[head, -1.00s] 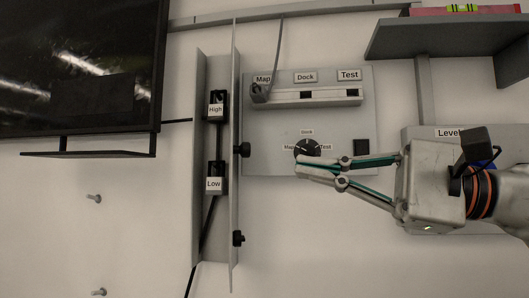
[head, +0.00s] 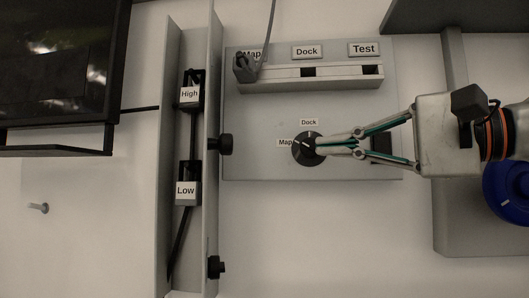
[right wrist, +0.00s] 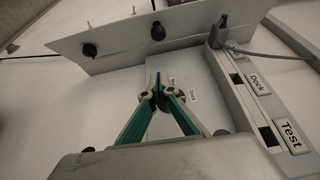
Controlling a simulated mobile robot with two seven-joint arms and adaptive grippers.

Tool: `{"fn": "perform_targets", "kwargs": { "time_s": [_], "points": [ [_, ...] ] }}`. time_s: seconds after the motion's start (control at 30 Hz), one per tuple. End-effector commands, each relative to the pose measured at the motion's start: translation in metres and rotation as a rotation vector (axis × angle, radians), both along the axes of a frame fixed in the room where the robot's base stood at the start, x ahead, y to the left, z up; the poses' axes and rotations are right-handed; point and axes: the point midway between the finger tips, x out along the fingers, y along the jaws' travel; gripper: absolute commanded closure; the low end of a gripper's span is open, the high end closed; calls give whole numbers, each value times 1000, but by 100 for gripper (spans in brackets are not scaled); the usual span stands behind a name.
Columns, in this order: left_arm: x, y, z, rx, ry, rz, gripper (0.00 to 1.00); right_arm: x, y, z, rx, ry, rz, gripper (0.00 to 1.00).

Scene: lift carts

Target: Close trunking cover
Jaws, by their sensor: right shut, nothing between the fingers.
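The trunking (head: 162,190) is a grey upright channel on the wall, holding the High (head: 189,93) and Low (head: 186,190) plugs and a black cable. Its cover (head: 212,110) is a long grey plate that stands open along the channel's right side, sticking out from the wall. Two black knobs (head: 221,144) sit on it. The cover also shows in the right wrist view (right wrist: 120,47), beyond my fingertips. My right gripper (head: 322,147) is shut and empty, in front of the dial, to the right of the cover and apart from it. My left gripper is not seen.
A grey panel (head: 260,165) right of the cover carries a black dial (head: 303,149) and a socket strip (head: 340,78) with a plug and cable at Map. A dark screen (head: 55,60) is at left. A shelf (head: 470,15) is at upper right. A peg (head: 38,208) juts from the wall.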

Motion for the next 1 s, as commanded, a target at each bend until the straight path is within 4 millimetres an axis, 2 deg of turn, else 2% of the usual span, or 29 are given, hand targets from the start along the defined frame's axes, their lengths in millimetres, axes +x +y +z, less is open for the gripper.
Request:
{"fn": "perform_targets", "kwargs": {
  "time_s": [0.17,0.33,0.6,0.8,1.0],
  "points": [
    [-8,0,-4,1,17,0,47,8,14,2,0,-1,4,100],
    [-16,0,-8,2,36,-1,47,26,40,2,0,0,6,100],
    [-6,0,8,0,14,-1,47,57,82,2,1,-1,4,100],
    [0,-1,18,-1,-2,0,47,53,109,1,-1,-2,4,100],
    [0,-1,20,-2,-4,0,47,52,119,0,1,-1,2,100]
  ]
}}
